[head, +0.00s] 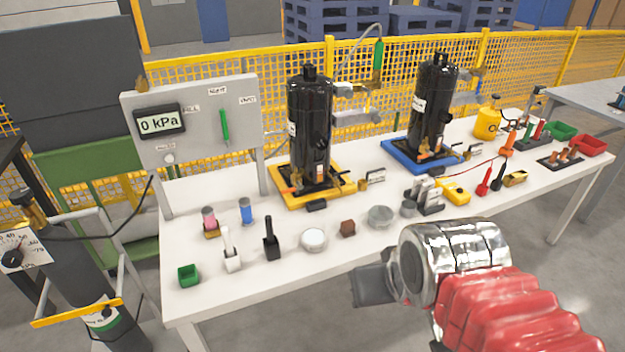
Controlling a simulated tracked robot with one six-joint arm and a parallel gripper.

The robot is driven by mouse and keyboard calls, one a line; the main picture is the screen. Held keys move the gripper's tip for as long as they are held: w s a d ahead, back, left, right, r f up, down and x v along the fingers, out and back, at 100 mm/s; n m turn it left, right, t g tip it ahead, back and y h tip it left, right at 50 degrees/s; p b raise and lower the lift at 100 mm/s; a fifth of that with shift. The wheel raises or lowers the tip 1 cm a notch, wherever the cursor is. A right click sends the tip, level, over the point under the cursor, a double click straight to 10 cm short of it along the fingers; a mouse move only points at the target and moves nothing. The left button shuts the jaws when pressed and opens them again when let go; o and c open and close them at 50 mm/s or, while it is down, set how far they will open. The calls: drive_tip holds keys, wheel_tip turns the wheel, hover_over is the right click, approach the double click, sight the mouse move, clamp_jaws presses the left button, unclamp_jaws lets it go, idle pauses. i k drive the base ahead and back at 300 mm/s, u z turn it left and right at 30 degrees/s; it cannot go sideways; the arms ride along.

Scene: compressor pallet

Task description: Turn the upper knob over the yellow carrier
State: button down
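The yellow carrier (284,199) is on the white bench, left of centre in the head view. A black upright compressor (306,105) stands on it. A dark round knob-like part (322,143) is on the compressor's right side, above small orange and brass fittings near the carrier; its details are too small to tell. My gripper (368,287) is in front of the bench edge, lower right of the carrier and well apart from it. Its grey fingers point left, seen side-on, so I cannot tell whether they are open.
A second compressor (432,105) stands on a blue carrier (400,157) to the right. A gauge panel (192,125) reading 0 kPa is at the left. Small cups, blocks and a white round dish (313,239) line the front of the bench. A yellow fence (520,70) runs behind.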

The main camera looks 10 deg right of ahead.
sight(348, 92)
drive_tip(key=u, duration=0.05)
drive_tip(key=i, duration=1)
drive_tip(key=z, duration=0.05)
